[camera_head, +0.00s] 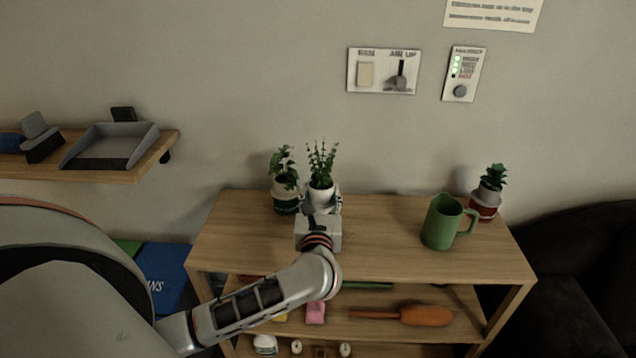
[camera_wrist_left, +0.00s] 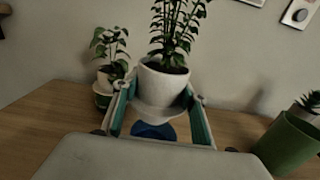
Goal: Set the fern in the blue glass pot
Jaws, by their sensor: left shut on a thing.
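My left gripper (camera_head: 321,208) is shut on a white pot with a tall leafy plant, taken here as the fern (camera_head: 321,165), over the shelf unit's top. In the left wrist view the fern's white pot (camera_wrist_left: 163,84) stands upright between the two fingers of the gripper (camera_wrist_left: 160,100). A small blue piece (camera_wrist_left: 153,131) shows below the white pot; it may be the blue glass pot, but most of it is hidden. I cannot tell whether the white pot touches it. My right gripper is not in view.
A plant in a green-and-white pot (camera_head: 285,196) stands close left of the fern. A green mug (camera_head: 441,222) and a plant in a red-and-white pot (camera_head: 486,204) stand at the right of the wooden top (camera_head: 385,250). The middle of the top is clear.

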